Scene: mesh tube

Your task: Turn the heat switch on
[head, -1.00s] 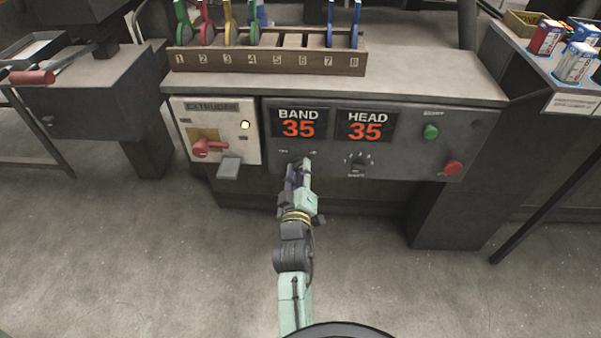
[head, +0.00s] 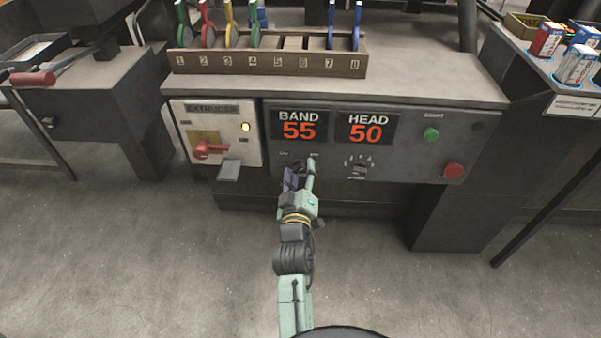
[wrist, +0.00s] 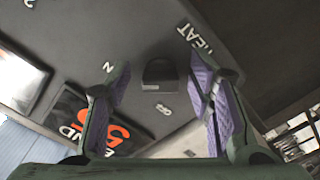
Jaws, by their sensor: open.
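The heat switch is a small dark knob (wrist: 160,73) on the grey panel, beside a white HEAT label (wrist: 195,39) in the wrist view. In the head view my gripper hides it. My gripper (head: 301,173) is open in front of the panel, below the BAND display (head: 298,127). In the wrist view its two purple-padded fingers stand either side of the knob, with gaps between pads and knob. I cannot tell how far the fingertips are from the panel. The BAND display reads 55 and the HEAD display (head: 367,128) reads 50.
A dark selector knob (head: 359,170) is right of my gripper. A green button (head: 431,134) and a red button (head: 453,170) are farther right. The extruder box (head: 217,133) with a red handle (head: 210,149) is left. A numbered rack (head: 268,63) stands above.

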